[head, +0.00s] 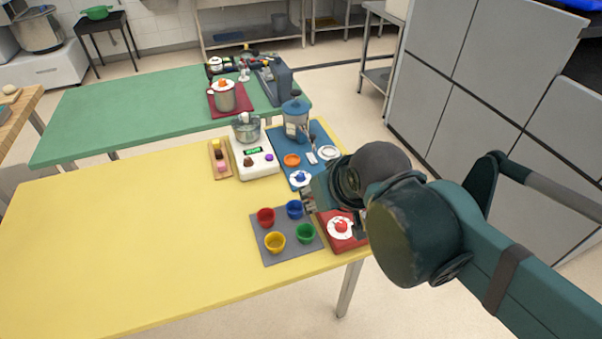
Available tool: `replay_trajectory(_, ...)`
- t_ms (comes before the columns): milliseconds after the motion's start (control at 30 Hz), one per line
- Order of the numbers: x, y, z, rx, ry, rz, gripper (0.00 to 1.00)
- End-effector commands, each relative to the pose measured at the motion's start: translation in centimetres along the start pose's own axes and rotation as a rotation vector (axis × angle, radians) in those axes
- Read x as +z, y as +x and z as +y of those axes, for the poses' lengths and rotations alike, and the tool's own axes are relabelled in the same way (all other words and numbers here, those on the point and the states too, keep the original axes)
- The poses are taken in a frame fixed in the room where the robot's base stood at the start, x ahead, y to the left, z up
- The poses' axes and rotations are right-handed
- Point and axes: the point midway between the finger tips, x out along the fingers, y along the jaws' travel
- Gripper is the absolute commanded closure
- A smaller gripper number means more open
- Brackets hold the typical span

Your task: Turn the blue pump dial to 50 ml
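A dial with a blue knob on a round white plate (300,178) sits at the near end of the blue mat (326,137). Its scale marks are too small to read. A clear container with a blue lid (296,117) stands at the far end of that mat; I cannot tell whether it is the pump. My gripper (308,202) is just to the near side of the blue dial, low over the table. My own arm hides most of it, so its fingers are not clear. I cannot tell whether it touches anything.
A red block with a red dial (341,227) sits partly behind my arm. A grey mat (285,225) holds several coloured cups. A white device with a green display (253,150) and a wooden tray (214,151) stand left of the blue mat. The yellow table's (110,250) left side is clear.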

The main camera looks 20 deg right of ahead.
Motion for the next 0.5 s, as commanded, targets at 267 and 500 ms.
replay_trajectory(267,-1.2,0.0,0.1,0.001,-0.044,-0.023,0.65)
replay_trajectory(500,-3.5,0.2,0.3,-0.002,-0.136,-0.072,0.65)
